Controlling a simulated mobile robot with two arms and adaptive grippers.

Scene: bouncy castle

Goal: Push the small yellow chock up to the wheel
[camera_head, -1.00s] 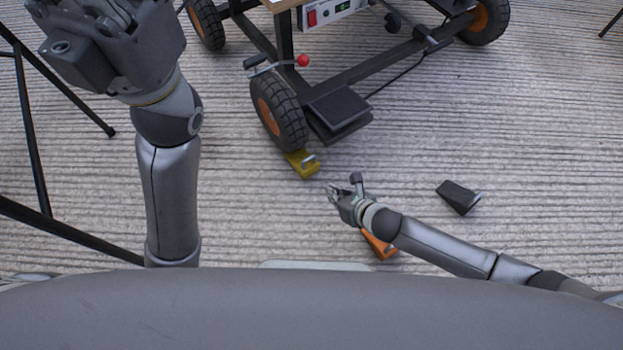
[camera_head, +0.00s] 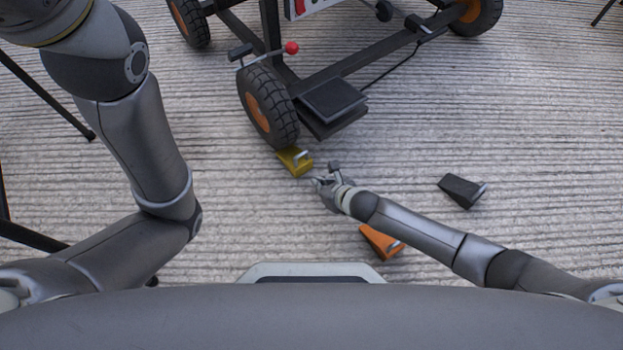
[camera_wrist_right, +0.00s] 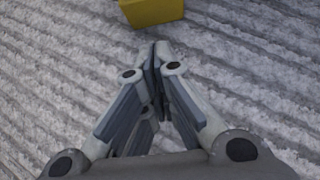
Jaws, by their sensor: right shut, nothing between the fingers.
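The small yellow chock (camera_head: 294,163) lies on the floor at the near side of the cart's front wheel (camera_head: 268,104). In the head view it looks close to the tyre; I cannot tell whether it touches. My right gripper (camera_head: 318,182) is shut and empty, low over the floor, just right of and nearer than the chock. In the right wrist view the shut fingertips (camera_wrist_right: 160,50) point at the chock (camera_wrist_right: 152,10), with a small gap between them. My left arm crosses the left of the head view; its gripper is out of the picture.
An orange chock (camera_head: 380,241) lies under and nearer than my right forearm. A dark grey chock (camera_head: 460,190) lies to the right. A black pedal-like block (camera_head: 332,104) sits beside the wheel. Dark stand legs (camera_head: 48,95) are at left. The ribbed floor between is clear.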

